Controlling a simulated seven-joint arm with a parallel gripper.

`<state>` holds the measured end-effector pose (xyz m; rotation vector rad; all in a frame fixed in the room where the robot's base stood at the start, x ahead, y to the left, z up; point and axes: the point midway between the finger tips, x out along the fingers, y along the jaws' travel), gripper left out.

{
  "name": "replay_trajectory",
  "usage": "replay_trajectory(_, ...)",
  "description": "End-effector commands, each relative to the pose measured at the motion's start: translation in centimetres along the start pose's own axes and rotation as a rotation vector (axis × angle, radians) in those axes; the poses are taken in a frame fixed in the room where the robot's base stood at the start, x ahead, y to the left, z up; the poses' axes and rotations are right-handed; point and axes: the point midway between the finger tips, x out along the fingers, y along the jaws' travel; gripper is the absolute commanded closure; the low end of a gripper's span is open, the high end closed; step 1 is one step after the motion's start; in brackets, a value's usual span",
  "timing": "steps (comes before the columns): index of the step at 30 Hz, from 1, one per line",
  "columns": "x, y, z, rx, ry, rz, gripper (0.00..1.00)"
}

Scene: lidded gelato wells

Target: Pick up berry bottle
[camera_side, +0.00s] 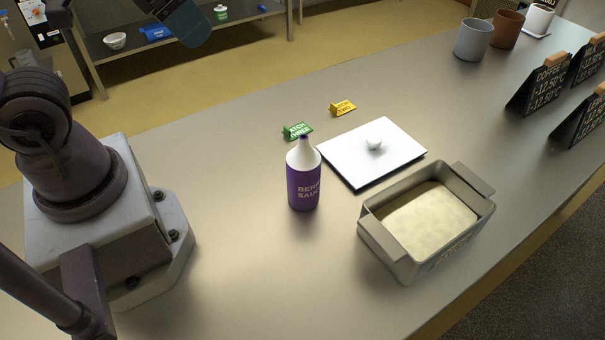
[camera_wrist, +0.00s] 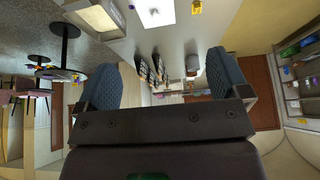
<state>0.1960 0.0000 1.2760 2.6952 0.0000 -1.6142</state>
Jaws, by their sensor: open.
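In the side view only a blue finger part (camera_side: 190,22) shows at the top edge, high up and well apart from the bottle.
A white lid (camera_side: 350,160) with a knob lies flat behind a grey tub (camera_side: 381,241) of pale gelato. Cups (camera_side: 472,40) and black price signs (camera_side: 540,85) are at far right. The counter in front of the bottle is clear.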

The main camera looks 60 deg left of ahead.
Motion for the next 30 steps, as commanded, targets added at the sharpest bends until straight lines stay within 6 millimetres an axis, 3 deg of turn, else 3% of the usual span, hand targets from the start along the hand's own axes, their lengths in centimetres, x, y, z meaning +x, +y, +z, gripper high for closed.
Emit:
replay_trajectory(7,0.4,0.7,0.1,0.033,-0.02,0.017,0.06)
replay_trajectory(13,4.9,4.2,2.1,0.248,-0.257,0.045,0.06)
replay_trajectory(18,9.1,5.7,5.7,0.607,-0.525,-0.055,0.06)
replay_trajectory(24,12.8,5.6,9.2,1.106,-0.778,-0.249,0.06)
replay_trajectory(30,16.2,5.6,10.9,1.675,-0.917,-0.492,0.06)
